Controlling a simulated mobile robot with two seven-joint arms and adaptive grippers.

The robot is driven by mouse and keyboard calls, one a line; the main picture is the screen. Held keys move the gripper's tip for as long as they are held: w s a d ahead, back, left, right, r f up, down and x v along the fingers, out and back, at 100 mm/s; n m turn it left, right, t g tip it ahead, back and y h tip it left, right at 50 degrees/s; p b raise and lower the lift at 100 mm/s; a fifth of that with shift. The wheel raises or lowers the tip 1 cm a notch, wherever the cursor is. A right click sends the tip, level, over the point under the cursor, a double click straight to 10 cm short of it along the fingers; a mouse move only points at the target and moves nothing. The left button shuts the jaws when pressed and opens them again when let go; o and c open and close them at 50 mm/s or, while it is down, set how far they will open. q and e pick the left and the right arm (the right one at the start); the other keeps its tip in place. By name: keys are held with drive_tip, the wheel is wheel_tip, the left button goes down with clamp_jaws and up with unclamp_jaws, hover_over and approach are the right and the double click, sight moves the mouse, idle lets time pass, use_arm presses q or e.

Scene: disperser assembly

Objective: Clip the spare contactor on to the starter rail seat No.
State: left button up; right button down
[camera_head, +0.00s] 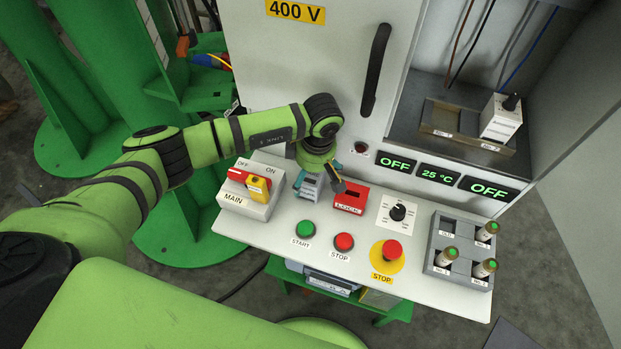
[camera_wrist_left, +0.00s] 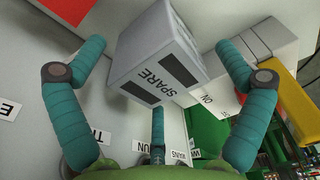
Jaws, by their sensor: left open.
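The spare contactor, a pale grey box with dark stripes and a SPARE label, stands on the white console; it shows in the left wrist view (camera_wrist_left: 155,62) and partly in the head view (camera_head: 308,190). My left gripper (camera_head: 322,180) is over it, with its teal fingers (camera_wrist_left: 160,70) spread on either side of the box. The fingers are open; I cannot tell whether any touches it. The starter rail (camera_head: 452,133) lies in the open bay at the upper right. A white unit with a black top (camera_head: 501,118) sits at its right end. My right gripper is out of view.
The MAIN switch box (camera_head: 247,190) stands left of the gripper and the red LOCK box (camera_head: 350,198) right of it. A selector knob (camera_head: 398,212), push buttons and a grey fuse holder (camera_head: 441,238) occupy the console's right. The cabinet door handle (camera_head: 376,70) juts out behind.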

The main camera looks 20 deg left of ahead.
use_arm(q)
drive_tip(key=shift+c, duration=0.4)
drive_tip(key=c, duration=1.5)
drive_tip(key=shift+s, duration=0.1)
